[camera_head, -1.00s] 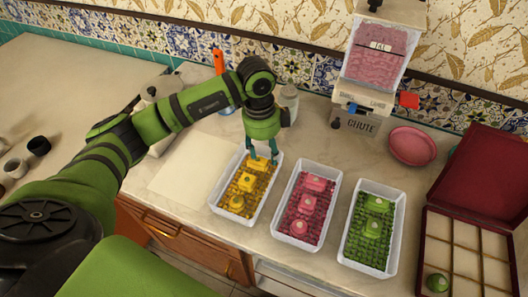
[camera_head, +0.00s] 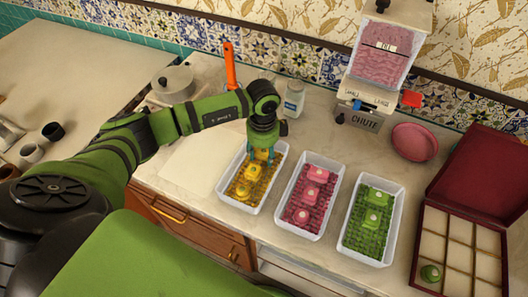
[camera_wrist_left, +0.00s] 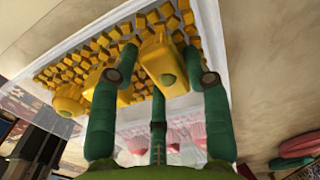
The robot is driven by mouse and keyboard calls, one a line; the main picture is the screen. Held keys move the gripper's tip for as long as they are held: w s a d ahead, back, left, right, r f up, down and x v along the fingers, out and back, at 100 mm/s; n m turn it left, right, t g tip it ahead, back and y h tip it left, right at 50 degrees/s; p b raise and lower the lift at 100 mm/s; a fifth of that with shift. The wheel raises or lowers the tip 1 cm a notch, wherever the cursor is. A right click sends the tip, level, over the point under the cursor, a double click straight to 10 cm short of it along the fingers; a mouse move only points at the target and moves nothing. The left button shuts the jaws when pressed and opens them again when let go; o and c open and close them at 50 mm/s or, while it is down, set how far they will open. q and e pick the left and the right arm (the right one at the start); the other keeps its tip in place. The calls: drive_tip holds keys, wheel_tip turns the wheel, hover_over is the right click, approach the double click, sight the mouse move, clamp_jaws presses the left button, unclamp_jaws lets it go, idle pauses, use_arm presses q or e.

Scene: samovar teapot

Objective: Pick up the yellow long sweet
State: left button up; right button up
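The white tray of yellow sweets (camera_head: 224,188) stands on the counter, with several yellow pieces on a yellow textured bed. My left gripper (camera_head: 262,155) points down over the tray's far end. In the left wrist view its green fingers (camera_wrist_left: 160,85) are spread apart. A long yellow sweet (camera_wrist_left: 163,58) with a round greenish mark lies between and just beyond the fingertips; I cannot tell whether they touch it. Another yellow sweet (camera_wrist_left: 108,84) is partly hidden behind one finger, and a round yellow sweet (camera_wrist_left: 68,98) lies farther left. My right gripper is not in view.
Trays of pink sweets (camera_head: 283,206) and green sweets (camera_head: 345,240) stand to the right. Beyond them is an open red box (camera_head: 453,225) with compartments, one holding a green sweet (camera_head: 430,273). A dispenser (camera_head: 375,80), pink plate (camera_head: 414,141) and white jar (camera_head: 294,98) stand behind.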

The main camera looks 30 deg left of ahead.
use_arm(q)
drive_tip(key=c, duration=0.4)
drive_tip(key=shift+c, duration=0.2)
drive_tip(key=shift+r, duration=0.1)
